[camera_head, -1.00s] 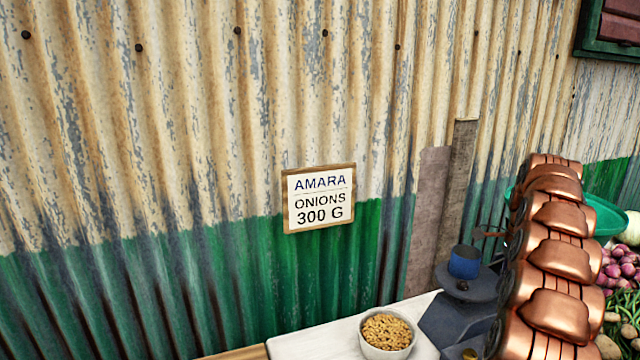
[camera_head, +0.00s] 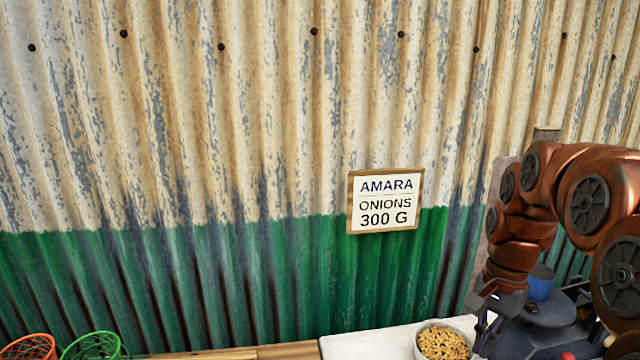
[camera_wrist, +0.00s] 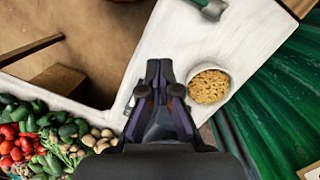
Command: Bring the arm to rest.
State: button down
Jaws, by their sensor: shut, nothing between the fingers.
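My gripper shows in the wrist view (camera_wrist: 159,72) with its fingers together and nothing held. It hangs above the white counter (camera_wrist: 190,45), beside a white bowl of light brown nuts or beans (camera_wrist: 209,86). In the head view my copper-coloured arm is bent at the right, and its gripper end (camera_head: 487,310) points down near the same bowl (camera_head: 442,342). The fingertips are partly hidden there.
A blue cup (camera_head: 541,283) on a dark scale stands behind my arm. A sign (camera_head: 385,201) reading "AMARA ONIONS 300 G" hangs on the corrugated wall. Orange (camera_head: 28,347) and green baskets (camera_head: 92,346) are at lower left. Vegetables (camera_wrist: 45,140) lie left in the wrist view.

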jog(key=s+a+f+n, duration=0.2)
jog(key=s+a+n, duration=0.1)
jog(key=s, duration=0.4)
jog(key=s+a+f+n, duration=0.2)
jog(key=s+a+n, duration=0.1)
jog(key=s, duration=0.5)
jog(key=s+a+f+n+h, duration=0.1)
jog(key=s+a+f+n, duration=0.2)
jog(key=s, duration=0.4)
jog(key=shift+s+a+n+g, duration=0.35)
jog(key=shift+a+n, duration=0.15)
jog(key=shift+n, duration=0.2)
